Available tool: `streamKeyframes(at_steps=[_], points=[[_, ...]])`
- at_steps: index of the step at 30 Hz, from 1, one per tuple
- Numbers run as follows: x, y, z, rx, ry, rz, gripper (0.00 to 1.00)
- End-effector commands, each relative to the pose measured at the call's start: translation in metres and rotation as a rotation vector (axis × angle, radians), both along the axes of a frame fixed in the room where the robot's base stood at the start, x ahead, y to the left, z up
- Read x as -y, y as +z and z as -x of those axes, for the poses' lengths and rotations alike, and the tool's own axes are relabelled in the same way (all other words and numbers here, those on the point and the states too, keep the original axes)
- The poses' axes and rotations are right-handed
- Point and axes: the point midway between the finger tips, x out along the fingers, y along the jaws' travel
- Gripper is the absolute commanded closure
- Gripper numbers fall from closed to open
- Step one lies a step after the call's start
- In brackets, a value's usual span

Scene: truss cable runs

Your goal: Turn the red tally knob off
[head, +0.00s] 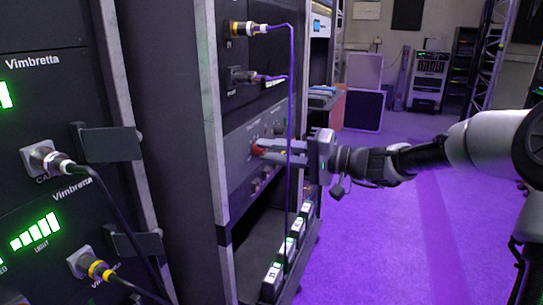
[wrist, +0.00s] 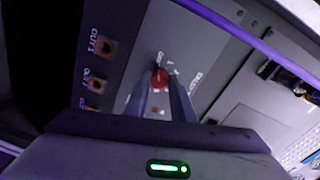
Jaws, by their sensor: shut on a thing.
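The red tally knob (head: 258,150) sits on a grey panel (head: 237,152) in the middle rack in the head view. My gripper (head: 266,149) reaches it from the right, with its fingers level and shut on the knob. In the wrist view the red knob (wrist: 160,78) lies between the tips of my two fingers (wrist: 162,92). A small red mark shows on the panel below it. The fingers hide the sides of the knob, and I cannot read which way it is turned.
A purple cable (head: 290,120) hangs down the rack front close to my gripper. Sockets marked OUT (wrist: 105,47) sit left of the knob in the wrist view. Several lit packs (head: 272,280) stand at the rack's foot. The purple floor (head: 400,250) at right is clear.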

Motion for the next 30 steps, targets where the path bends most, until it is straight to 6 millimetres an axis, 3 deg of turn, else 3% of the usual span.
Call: streamKeyframes(at_steps=[9,10,13,23,30], points=[[0.001,0.000,0.000,0.003,0.000,0.003,1.00],[0.001,0.000,0.000,0.003,0.000,0.003,0.76],[0.001,0.000,0.000,0.002,0.000,0.003,0.60],[0.002,0.000,0.000,0.002,-0.001,0.001,0.59],[0.033,0.003,0.012,0.001,-0.005,0.003,0.59]])
